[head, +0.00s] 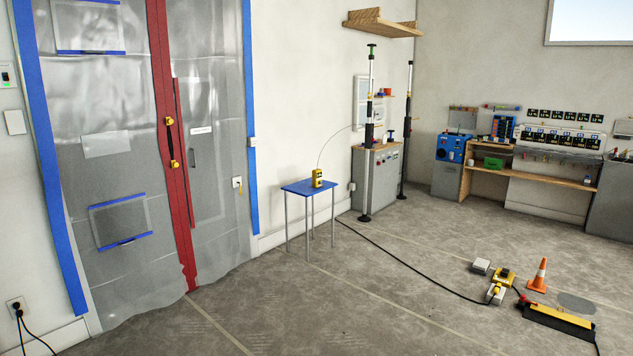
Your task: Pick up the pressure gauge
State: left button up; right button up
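A small yellow device with a dark face, which looks like the pressure gauge (317,178), stands on a small blue-topped table (298,187) near the wall. A thin line rises from it and curves right toward the grey cabinet. It is too small to read its face. Neither of my grippers shows in the head view.
Plastic sheeting with a red zipper strip (168,130) covers the left wall. A grey cabinet (376,180) and black poles stand right of the table. A black cable (405,262) crosses the floor to yellow equipment (503,276) beside an orange cone (539,275). Floor before the table is clear.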

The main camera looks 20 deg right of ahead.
aim_at(316, 174)
jog(key=i+l+z, duration=0.25)
jog(key=i, duration=0.2)
jog(key=i+l+z, duration=0.1)
jog(key=i+z, duration=0.15)
jog(key=i, duration=0.15)
jog(key=i+z, duration=0.3)
jog(key=i, duration=2.15)
jog(key=i+u, duration=0.1)
jog(key=i, duration=0.55)
jog(key=i+l, duration=0.15)
jog(key=i, duration=0.45)
jog(key=i+l+u, duration=0.15)
jog(key=i, duration=0.5)
